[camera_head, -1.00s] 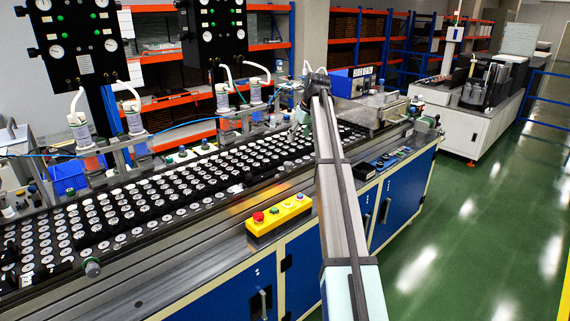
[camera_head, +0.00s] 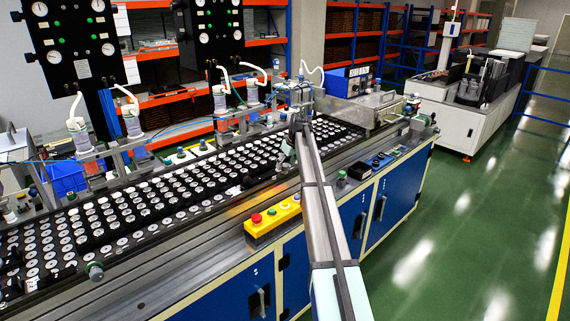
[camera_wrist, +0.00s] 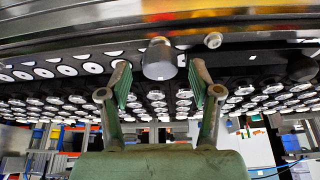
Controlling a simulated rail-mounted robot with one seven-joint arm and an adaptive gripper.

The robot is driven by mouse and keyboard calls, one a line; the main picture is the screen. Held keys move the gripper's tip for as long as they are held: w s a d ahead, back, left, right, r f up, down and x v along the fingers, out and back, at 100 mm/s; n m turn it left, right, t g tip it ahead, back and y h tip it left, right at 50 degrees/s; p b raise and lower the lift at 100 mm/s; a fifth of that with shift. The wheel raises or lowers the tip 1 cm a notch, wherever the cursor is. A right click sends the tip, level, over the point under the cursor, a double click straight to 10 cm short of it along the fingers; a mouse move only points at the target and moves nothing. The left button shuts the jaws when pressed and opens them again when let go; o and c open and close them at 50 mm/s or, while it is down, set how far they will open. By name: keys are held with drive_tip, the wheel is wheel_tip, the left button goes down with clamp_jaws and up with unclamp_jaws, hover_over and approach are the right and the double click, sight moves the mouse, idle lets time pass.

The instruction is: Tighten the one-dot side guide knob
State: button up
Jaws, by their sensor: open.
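A dark grey round knob (camera_wrist: 159,60) sticks out from the conveyor's side rail (camera_wrist: 60,42) in the wrist view. It lies ahead of and between the two fingertips of my gripper (camera_wrist: 158,85), with clear gaps on both sides. My gripper is open and empty; in the head view its fingers (camera_head: 284,155) hang above the near side of the conveyor, by the rail. I cannot make out dots on the knob.
Rows of round white-topped parts (camera_head: 110,215) fill the conveyor. A yellow button box (camera_head: 272,217) with a red button stands on the front ledge, left of my arm. A green-topped knob (camera_head: 342,178) is right of my arm. The green floor (camera_head: 440,230) at right is clear.

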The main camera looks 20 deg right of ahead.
drive_tip(key=shift+x, duration=1.05)
drive_tip(key=c, duration=1.2)
drive_tip(key=shift+o, duration=0.2)
drive_tip(key=m+h+b, duration=0.1)
drive_tip(key=m, duration=0.2)
drive_tip(key=shift+f+b, duration=0.15)
drive_tip(key=shift+b, duration=0.25)
drive_tip(key=m+h+b, duration=0.1)
drive_tip(key=m, duration=0.1)
drive_tip(key=m+h+b, duration=0.1)
drive_tip(key=m, duration=0.2)
drive_tip(key=shift+a+g, duration=0.1)
drive_tip(key=shift+g, duration=0.2)
drive_tip(key=m+h+b, duration=0.1)
drive_tip(key=m, duration=0.1)
drive_tip(key=m+g+b, duration=0.1)
drive_tip(key=m, duration=0.1)
drive_tip(key=shift+w+m+h, duration=0.1)
drive_tip(key=shift+m+h, duration=0.3)
drive_tip(key=shift+m+g+h+b, duration=0.4)
drive_tip(key=shift+m+g+b, duration=0.2)
drive_tip(key=shift+m, duration=1.4)
